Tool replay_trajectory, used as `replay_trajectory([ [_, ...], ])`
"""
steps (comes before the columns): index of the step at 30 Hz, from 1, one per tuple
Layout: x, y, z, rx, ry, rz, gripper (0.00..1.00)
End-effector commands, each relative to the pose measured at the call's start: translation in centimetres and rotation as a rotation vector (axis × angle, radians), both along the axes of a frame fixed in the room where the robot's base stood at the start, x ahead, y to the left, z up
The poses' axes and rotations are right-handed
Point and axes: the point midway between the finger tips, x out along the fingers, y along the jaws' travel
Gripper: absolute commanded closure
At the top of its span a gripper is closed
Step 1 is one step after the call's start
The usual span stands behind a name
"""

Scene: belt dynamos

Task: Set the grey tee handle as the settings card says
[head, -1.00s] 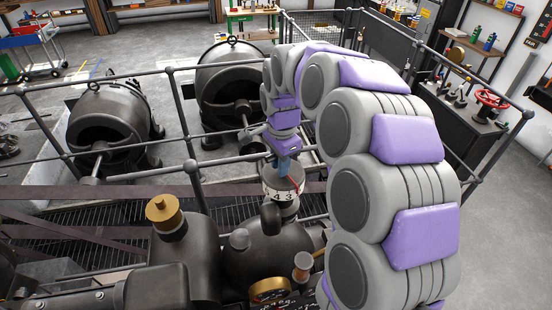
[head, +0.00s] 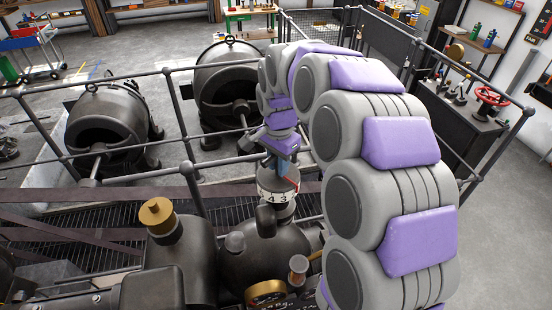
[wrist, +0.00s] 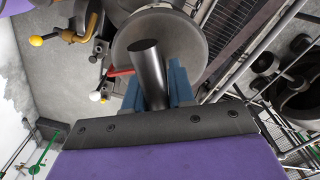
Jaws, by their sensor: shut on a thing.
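The grey tee handle (wrist: 148,68) shows in the wrist view as a dark bar in front of a round grey disc (wrist: 185,45). My gripper (wrist: 156,84) has its blue fingers on either side of the bar and is shut on it. In the head view my gripper (head: 284,152) is above a drum with a white numbered band (head: 272,196), where 4 and 3 can be read. The handle is mostly hidden there. A red pointer (wrist: 120,71) shows left of the disc in the wrist view, and red also shows at the band's right side in the head view. I cannot read a settings card.
A dark engine with a brass-capped chimney (head: 157,216) and a brass gauge (head: 266,292) stands in front. Metal railings (head: 110,82) run behind and around it. Two black dynamos (head: 112,125) stand beyond. A workbench with a red handwheel (head: 490,97) is at right.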

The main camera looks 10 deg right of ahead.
Motion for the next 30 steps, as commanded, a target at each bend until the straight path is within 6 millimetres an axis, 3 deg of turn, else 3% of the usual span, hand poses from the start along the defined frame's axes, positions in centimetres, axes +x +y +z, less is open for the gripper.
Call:
replay_trajectory([
  [6, 0.0, 0.0, 0.0, 0.001, 0.0, 0.0, 1.0],
  [7, 0.0, 0.0, 0.0, 0.002, 0.0, -0.001, 0.75],
  [12, -0.1, 0.0, 0.0, 0.002, 0.0, -0.001, 0.59],
  [23, -0.1, 0.0, 0.5, 0.002, -0.003, -0.002, 0.58],
  [30, 0.0, 0.0, 4.1, 0.0, -0.008, -0.002, 0.58],
])
